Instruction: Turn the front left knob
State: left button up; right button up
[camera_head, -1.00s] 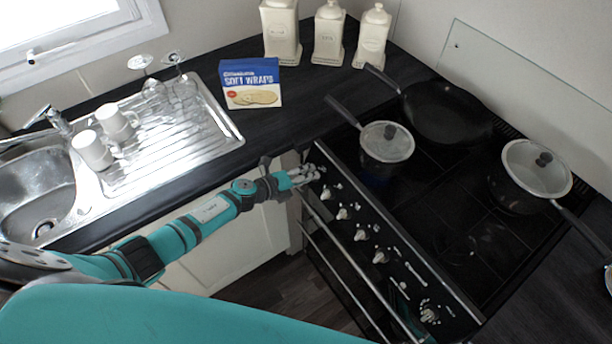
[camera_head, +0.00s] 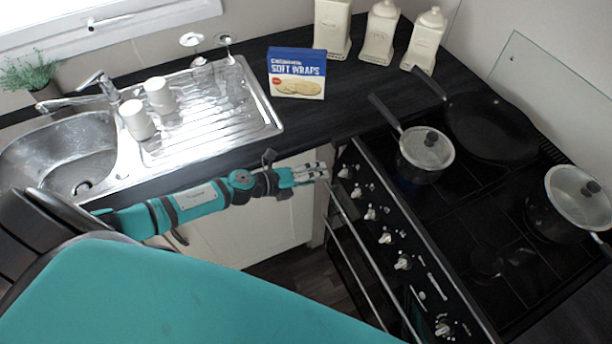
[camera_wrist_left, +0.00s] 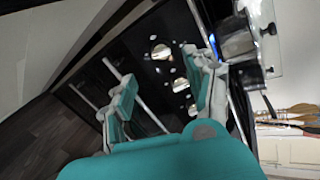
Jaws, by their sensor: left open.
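The stove's black front panel (camera_head: 414,278) carries a row of pale knobs. The knob at its far left end (camera_head: 345,173) is closest to my left gripper (camera_head: 318,172), with further knobs (camera_head: 370,213) along the row. In the head view the gripper's fingers point at the panel's left end, just short of the end knob. In the left wrist view the gripper (camera_wrist_left: 163,85) is open and empty, with several knobs (camera_wrist_left: 160,52) showing beyond and between its fingers. I cannot tell which knob is marked front left. My right gripper is not in view.
A lidded pot (camera_head: 424,150), a frying pan (camera_head: 490,127) and a larger lidded pot (camera_head: 570,205) stand on the hob. Oven rails (camera_head: 352,240) run below the knobs. A soft wraps box (camera_head: 297,72) and the sink (camera_head: 70,158) are on the counter.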

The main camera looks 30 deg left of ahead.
pick_arm(q)
jog(key=shift+v, duration=1.25)
